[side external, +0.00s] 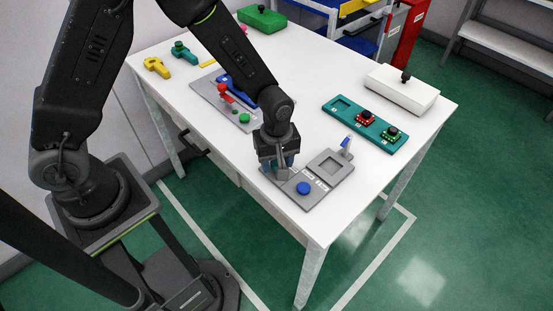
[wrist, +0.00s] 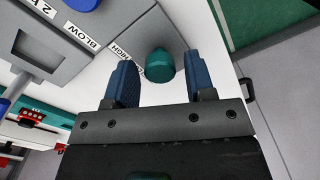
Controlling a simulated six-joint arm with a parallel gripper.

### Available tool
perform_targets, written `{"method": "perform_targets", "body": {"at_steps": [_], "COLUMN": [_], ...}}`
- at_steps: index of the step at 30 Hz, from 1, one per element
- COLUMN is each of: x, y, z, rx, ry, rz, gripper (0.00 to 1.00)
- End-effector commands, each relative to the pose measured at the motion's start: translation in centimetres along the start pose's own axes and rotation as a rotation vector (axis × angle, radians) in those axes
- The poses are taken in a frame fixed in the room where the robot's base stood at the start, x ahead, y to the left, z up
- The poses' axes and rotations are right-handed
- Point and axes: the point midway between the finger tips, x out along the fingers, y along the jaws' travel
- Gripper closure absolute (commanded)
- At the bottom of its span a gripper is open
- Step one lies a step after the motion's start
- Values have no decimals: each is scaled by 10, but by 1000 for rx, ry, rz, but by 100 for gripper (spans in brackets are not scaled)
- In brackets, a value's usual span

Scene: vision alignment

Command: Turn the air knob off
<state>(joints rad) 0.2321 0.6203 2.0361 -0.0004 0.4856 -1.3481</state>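A grey control panel (side external: 318,199) lies near the front edge of the table. A teal round knob (wrist: 159,66) sits on it beside a white label in the wrist view; I cannot tell if it is the air knob or which setting it is at. My gripper (side external: 281,172) is low over the panel's left end in the side view. In the wrist view my gripper (wrist: 161,76) is open, its two blue fingers on either side of the knob with gaps. The side view hides the knob behind the gripper.
A blue round button (side external: 303,188) and a grey block with a square recess (side external: 346,174) are close to my gripper. A teal tray (side external: 344,107) holds red and green parts. A white box (side external: 402,95) stands at the back right. The table's front right corner is clear.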

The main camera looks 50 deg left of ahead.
Motion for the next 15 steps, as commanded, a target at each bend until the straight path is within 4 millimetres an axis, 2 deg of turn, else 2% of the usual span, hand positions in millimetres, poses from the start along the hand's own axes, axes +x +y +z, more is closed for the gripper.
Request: {"method": "perform_targets", "body": {"at_steps": [2, 10, 15], "x": [0, -2, -21], "y": [0, 0, 1], "z": [0, 0, 0], "rx": [1, 2, 2], "ry": [0, 0, 1], "rz": [0, 1, 6], "gripper": [43, 43, 43]}}
